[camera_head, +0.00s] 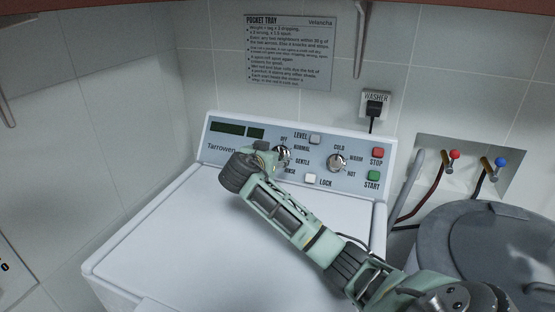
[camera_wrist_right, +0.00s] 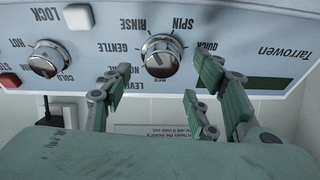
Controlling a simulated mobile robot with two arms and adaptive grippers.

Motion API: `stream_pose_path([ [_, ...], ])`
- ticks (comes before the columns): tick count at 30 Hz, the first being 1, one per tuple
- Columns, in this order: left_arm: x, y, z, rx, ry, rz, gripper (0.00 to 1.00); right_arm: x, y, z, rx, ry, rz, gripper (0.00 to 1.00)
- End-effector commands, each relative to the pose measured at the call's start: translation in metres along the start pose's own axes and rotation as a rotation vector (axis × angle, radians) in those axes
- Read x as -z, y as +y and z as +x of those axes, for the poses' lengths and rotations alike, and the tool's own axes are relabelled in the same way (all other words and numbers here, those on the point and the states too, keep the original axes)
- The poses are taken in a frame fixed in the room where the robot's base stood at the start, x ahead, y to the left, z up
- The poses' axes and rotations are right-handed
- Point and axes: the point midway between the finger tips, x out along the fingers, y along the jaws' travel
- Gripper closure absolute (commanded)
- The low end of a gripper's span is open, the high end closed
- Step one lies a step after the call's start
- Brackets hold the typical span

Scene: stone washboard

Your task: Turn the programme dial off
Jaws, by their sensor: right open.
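The programme dial (camera_wrist_right: 160,56) is a round silver knob with labels such as SPIN, RINSE, GENTLE and QUICK around it. In the head view the dial (camera_head: 282,156) is partly covered by my right gripper (camera_head: 266,148), with OFF printed above it. In the wrist view, which is upside down, my right gripper (camera_wrist_right: 163,72) is open, with fingers on either side of the dial's near edge. I cannot tell whether they touch it. The dial's exact setting is too small to read surely. My left gripper is not in view.
A second knob (camera_head: 337,162) for temperature is right of the dial. The LEVEL button (camera_head: 315,139), LOCK button (camera_head: 310,179), red STOP (camera_head: 377,153) and green START (camera_head: 373,176) share the panel. The washer's white lid (camera_head: 190,240) is clear at left. A grey drum (camera_head: 500,250) stands right.

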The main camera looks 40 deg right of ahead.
Motion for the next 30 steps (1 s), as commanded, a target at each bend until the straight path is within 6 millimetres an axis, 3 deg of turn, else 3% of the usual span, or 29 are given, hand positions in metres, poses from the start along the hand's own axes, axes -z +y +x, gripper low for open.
stream_pose_path([
  [9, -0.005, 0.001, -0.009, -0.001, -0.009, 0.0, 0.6, 0.002, 0.0, 0.046, -0.003, 0.001, -0.001, 0.46],
  [21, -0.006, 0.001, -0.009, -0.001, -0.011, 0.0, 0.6, 0.001, 0.0, 0.054, 0.0, 0.0, 0.001, 0.46],
  [30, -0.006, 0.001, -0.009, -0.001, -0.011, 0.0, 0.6, 0.001, 0.001, 0.054, -0.001, 0.0, 0.001, 0.72],
])
